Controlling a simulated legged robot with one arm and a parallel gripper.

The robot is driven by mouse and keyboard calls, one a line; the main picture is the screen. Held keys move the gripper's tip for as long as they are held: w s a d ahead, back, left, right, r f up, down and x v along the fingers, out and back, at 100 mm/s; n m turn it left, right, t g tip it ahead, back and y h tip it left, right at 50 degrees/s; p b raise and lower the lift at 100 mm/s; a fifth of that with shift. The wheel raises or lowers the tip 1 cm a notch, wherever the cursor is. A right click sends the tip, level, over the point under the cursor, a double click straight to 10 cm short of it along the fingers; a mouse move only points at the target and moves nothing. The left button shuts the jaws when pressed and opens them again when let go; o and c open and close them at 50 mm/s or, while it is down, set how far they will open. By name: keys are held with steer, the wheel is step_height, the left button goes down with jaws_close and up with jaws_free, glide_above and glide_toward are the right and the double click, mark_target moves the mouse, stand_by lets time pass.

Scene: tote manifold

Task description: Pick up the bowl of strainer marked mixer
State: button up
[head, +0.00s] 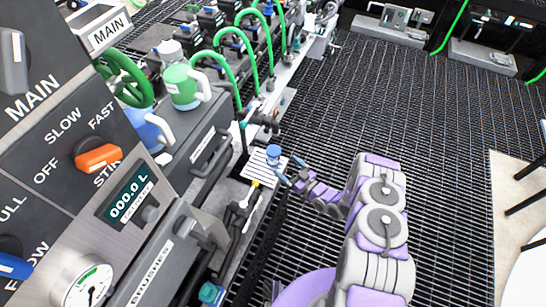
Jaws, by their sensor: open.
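A small blue cup-like piece (273,153), which looks like the strainer bowl, stands upright on a white slatted plate (256,172) near the middle of the head view. No mixer marking can be read on it at this size. My gripper (289,169) is just to the right of the blue piece and a little lower in the picture, with its blue fingers spread and pointing toward it. Nothing is visible between the fingers. Whether a finger touches the piece cannot be told.
A control panel with an orange knob (98,157) and a display (130,197) fills the left. A green-and-white jug (181,84) stands behind it. Green hoses (218,62) arch along the manifold. Dark grating floor (430,130) is open to the right.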

mark_target(278, 159)
steer(key=b+x, duration=0.1)
steer(key=x, duration=0.5)
steer(key=shift+w, duration=0.15)
steer(key=b+x, duration=0.2)
steer(key=x, duration=0.3)
steer(key=shift+w+d+f, duration=0.15)
steer(key=shift+w+f, duration=0.05)
steer(key=shift+w, duration=0.05)
steer(key=c, duration=1.2)
steer(key=shift+r, duration=0.1)
steer(key=shift+c, duration=0.2)
